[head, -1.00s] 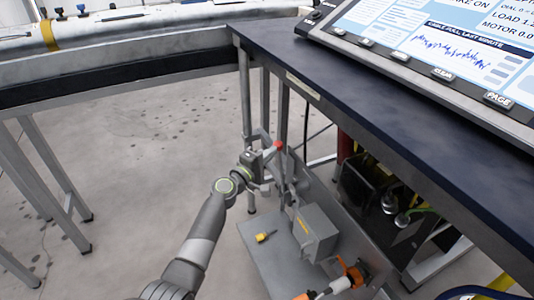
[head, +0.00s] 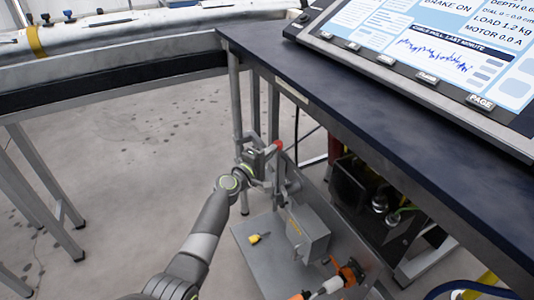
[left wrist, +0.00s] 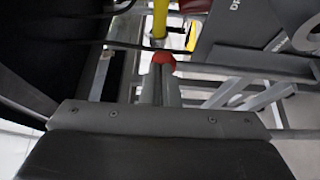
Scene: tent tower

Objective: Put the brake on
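The brake lever's red knob (head: 278,144) stands beside the dark table's near legs, above a grey base plate. My left gripper (head: 266,158) is at the lever, just left of and below the knob. In the left wrist view the red knob (left wrist: 163,61) tops a grey lever (left wrist: 160,88), just beyond the gripper's body. The fingers are not clear enough to show whether they are shut on the lever. The screen (head: 440,55) reads "BRAKE ON" and "MOTOR 0.0 A". My right gripper is not in view.
A grey box (head: 308,233) and a small yellow item (head: 259,238) are on the grey base plate (head: 262,262). An orange-and-white fitting (head: 345,274) is at the bottom. The dark table (head: 370,125) overhangs on the right. The floor at left is open.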

